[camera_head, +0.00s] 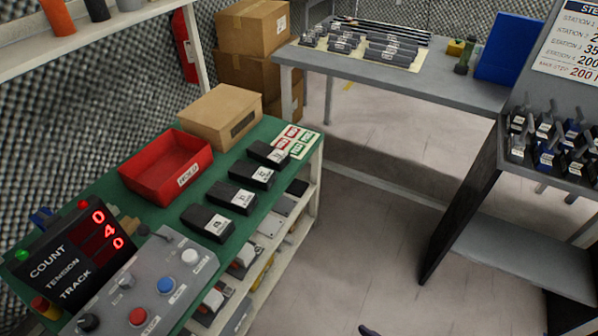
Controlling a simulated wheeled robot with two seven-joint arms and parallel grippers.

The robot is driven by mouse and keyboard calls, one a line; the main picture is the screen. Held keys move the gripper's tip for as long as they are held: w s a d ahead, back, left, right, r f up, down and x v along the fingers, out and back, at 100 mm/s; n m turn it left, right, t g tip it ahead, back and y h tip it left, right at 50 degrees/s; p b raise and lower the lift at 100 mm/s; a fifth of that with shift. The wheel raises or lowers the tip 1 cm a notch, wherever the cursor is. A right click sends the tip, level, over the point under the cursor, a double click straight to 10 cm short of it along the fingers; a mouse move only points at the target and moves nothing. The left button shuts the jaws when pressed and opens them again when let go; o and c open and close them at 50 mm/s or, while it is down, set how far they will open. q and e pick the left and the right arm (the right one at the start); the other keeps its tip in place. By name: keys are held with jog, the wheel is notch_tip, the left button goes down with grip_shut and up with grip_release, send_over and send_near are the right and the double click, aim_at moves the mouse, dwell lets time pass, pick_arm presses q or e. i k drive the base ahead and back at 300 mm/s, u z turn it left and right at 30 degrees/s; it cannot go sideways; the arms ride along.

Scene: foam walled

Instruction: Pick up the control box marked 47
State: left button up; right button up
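Several black control boxes with white labels stand in a slanting row along the right side of the green bench top. The nearest box (206,222) is at the lower left of the row. Beyond it come a second box (230,196), a third box (252,173) and the farthest box (268,153), beside red and green lettered cards. The label numbers are too small to read surely, so I cannot tell which is marked 47. Neither gripper shows clearly. A small dark shape at the bottom edge is too cut off to identify.
The green bench (150,216) also carries a red bin (166,165), a cardboard box (219,116), a button panel (150,284) and a count display (72,255). A grey table (440,80) stands behind, a dark rack (470,205) at right. Open floor (350,250) lies between.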

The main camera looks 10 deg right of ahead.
aim_at(252, 174)
jog(key=u, duration=3.5)
jog(key=k, duration=1)
jog(key=z, duration=1.95)
jog(key=i, duration=0.5)
jog(key=z, duration=0.05)
